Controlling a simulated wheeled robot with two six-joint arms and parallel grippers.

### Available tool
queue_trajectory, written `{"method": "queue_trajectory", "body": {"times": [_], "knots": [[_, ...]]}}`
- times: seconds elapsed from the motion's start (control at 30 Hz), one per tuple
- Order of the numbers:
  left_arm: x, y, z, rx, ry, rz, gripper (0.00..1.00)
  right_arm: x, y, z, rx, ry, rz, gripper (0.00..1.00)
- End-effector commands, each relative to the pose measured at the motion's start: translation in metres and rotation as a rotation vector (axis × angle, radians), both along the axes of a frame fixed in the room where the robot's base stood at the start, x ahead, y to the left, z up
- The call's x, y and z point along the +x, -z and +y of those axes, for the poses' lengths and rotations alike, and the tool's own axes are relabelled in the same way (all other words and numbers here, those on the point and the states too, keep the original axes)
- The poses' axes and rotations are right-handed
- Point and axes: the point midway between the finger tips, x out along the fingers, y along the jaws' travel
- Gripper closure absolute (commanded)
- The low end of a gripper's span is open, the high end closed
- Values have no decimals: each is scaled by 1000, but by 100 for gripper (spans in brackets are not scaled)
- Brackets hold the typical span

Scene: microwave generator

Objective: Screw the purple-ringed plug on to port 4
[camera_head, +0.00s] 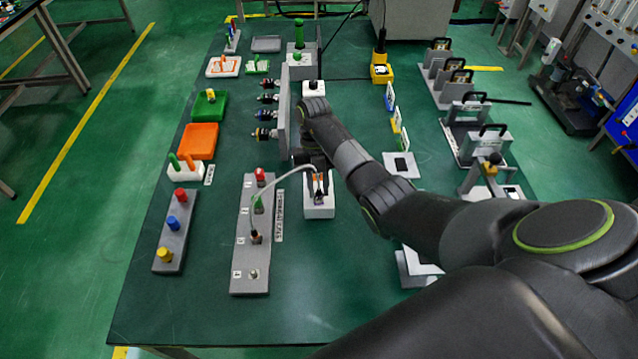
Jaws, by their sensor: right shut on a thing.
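My right gripper (319,186) points down over a small white block (318,212) right of the port strip. It is shut on the purple-ringed plug (319,200), of which only a small purple part shows low between the fingers, at the block. I cannot tell whether the plug still touches the block. A pale cable (285,180) arcs left from the gripper to the grey port strip (250,255). The strip has a red-topped plug, a green one and a brownish one. My left gripper is not in view.
A grey upright panel (284,112) with dark connectors stands behind the strip. A grey base (172,240) with red, blue and yellow pegs lies left. A white stand (420,265) is right, partly behind my arm. The table's front is clear.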

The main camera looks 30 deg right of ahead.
Motion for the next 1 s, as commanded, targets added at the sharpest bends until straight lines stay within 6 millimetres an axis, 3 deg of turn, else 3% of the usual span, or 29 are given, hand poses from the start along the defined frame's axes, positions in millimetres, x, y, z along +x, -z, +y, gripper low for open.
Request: {"method": "queue_trajectory", "body": {"times": [0.63,0.67,0.8,1.0], "knots": [[0,-2,0,0,0,0,55,1,-1,1,-1,-55,-4,100],[0,-2,0,0,0,-1,55,1,-1,1,-1,-55,-4,76],[0,-2,0,0,0,-1,55,1,-1,0,-1,-54,-3,58],[0,-2,0,0,0,-1,55,0,-1,0,-1,-54,-1,55]]}}
